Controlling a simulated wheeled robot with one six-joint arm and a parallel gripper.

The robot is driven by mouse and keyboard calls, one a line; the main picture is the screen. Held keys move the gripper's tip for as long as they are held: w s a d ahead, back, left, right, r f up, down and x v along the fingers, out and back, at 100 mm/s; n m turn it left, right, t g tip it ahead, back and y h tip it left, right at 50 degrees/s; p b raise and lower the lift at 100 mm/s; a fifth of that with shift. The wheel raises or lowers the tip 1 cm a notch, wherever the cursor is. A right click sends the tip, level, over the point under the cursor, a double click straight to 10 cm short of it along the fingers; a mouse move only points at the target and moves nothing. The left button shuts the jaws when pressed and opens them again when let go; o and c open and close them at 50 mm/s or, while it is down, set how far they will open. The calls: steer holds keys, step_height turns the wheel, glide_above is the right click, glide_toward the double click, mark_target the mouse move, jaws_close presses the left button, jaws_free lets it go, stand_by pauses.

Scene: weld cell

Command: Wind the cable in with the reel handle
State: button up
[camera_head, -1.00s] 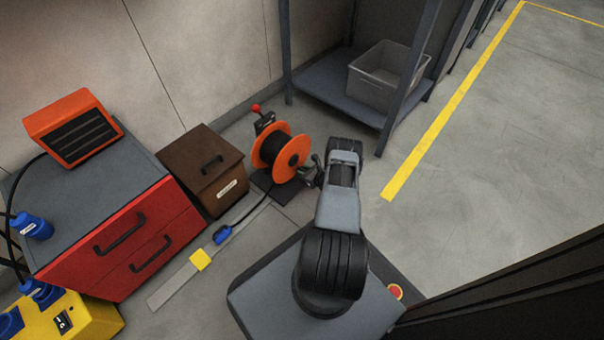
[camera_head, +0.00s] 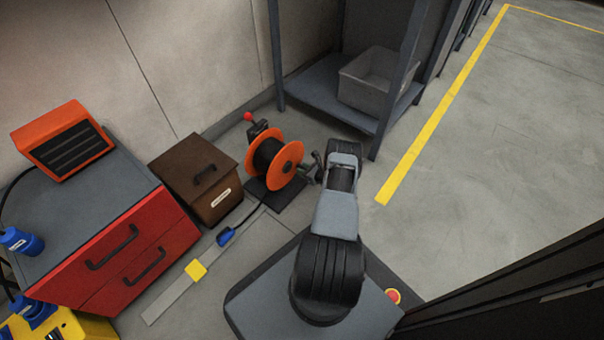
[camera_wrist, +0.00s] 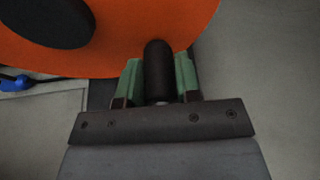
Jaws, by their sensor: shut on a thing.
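The cable reel (camera_head: 284,163) has orange side discs and a black drum, and stands on a dark base plate on the floor. Its dark handle grip (camera_wrist: 158,70) stands between the two green fingers of my gripper (camera_wrist: 158,82) in the wrist view. My gripper is shut on this grip, beside the reel's orange disc (camera_wrist: 150,50). In the head view my gripper (camera_head: 314,169) is small and partly hidden by my arm. The black cable (camera_head: 248,213) runs from the reel to a blue plug (camera_head: 225,236) on the floor, near a yellow mark (camera_head: 196,270) on a pale strip.
A brown box (camera_head: 200,178) stands left of the reel. A red drawer cabinet (camera_head: 130,255) is further left. A shelf rack (camera_head: 330,102) with a grey bin (camera_head: 375,85) stands behind. A red-knobbed lever (camera_head: 249,117) rises behind the reel. Floor at right is clear.

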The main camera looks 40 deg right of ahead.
mark_target(298, 154)
steer(key=shift+w+d+r, duration=0.15)
steer(key=shift+d+r, duration=0.25)
steer(key=shift+r, duration=0.3)
steer(key=shift+w+r, duration=0.1)
steer(key=shift+r, duration=0.05)
steer(key=shift+w+d+r+p, duration=0.1)
steer(key=shift+r+p, duration=0.1)
steer(key=shift+r, duration=0.35)
steer(key=shift+w+d+r+p, duration=0.1)
steer(key=shift+d+r+p, duration=0.1)
steer(key=shift+r, duration=0.3)
steer(key=shift+d+r+p, duration=0.1)
steer(key=shift+r+p, duration=0.1)
steer(key=shift+r, duration=0.35)
steer(key=shift+s+a+r+p, duration=0.1)
steer(key=shift+a+r+p, duration=0.1)
steer(key=shift+r+p, duration=0.5)
steer(key=shift+s+a+r+p, duration=0.15)
steer(key=shift+r+p, duration=0.35)
steer(key=shift+r, duration=0.3)
steer(key=shift+s, duration=0.1)
